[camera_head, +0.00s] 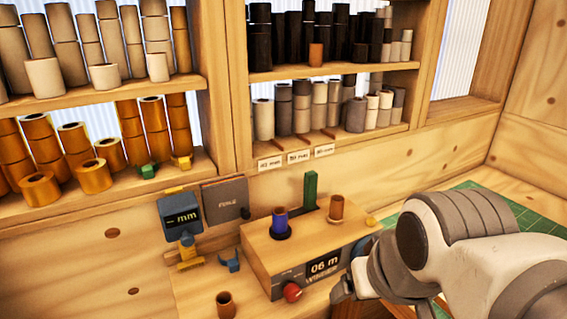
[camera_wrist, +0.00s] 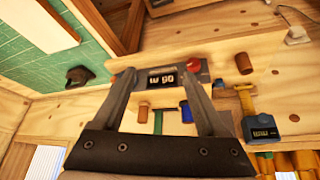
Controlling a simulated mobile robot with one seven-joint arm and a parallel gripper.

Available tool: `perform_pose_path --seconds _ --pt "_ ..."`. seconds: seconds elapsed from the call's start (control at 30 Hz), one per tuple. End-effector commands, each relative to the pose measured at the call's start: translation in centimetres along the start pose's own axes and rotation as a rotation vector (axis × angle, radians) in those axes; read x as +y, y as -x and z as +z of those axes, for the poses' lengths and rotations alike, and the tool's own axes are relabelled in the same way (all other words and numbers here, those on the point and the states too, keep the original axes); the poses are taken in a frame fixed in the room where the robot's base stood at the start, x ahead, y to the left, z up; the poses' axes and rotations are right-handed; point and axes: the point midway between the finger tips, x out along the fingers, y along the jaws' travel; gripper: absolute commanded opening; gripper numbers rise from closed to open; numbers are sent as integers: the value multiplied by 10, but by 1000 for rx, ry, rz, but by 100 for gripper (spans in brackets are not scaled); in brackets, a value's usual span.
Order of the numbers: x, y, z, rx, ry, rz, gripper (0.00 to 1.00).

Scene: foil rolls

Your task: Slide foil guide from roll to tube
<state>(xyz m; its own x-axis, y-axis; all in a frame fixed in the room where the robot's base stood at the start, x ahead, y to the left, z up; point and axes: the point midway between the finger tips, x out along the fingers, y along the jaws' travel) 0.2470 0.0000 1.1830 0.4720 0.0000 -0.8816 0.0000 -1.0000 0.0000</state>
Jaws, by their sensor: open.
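A wooden winder box (camera_head: 262,258) with a "06 m" display and a red knob (camera_head: 292,292) stands on the bench. A blue foil roll (camera_head: 280,219) is upright on its left side and a brown tube (camera_head: 336,207) on its right. A green upright bar (camera_head: 310,190), which looks like the foil guide, stands behind and between them, nearer the roll's side. The wrist view shows the bar (camera_wrist: 158,122), roll (camera_wrist: 186,112) and tube (camera_wrist: 143,110) upside down. My gripper (camera_wrist: 155,85) is open and empty, its fingers pointing toward the box; the head view partly hides it.
A blue gauge (camera_head: 180,215), a dark foil panel (camera_head: 225,200), a small blue clip (camera_head: 230,262) and a loose brown tube (camera_head: 226,305) are left of the box. Shelves of rolls (camera_head: 150,75) stand behind. A green mat (camera_head: 535,225) lies right, behind my arm.

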Motion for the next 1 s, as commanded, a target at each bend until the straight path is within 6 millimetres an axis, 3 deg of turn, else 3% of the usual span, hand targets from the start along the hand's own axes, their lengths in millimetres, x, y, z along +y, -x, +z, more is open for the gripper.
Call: perform_pose_path --seconds 0.07,0.17,0.27,0.6,1.0 --pt "0 0 -1 -1 1 0 62" --pt "0 5 -10 -9 8 0 62" --pt "0 15 -30 -32 24 -1 62" --pt "0 46 -137 -162 125 -12 62" --pt "0 42 -253 -320 250 -43 62"
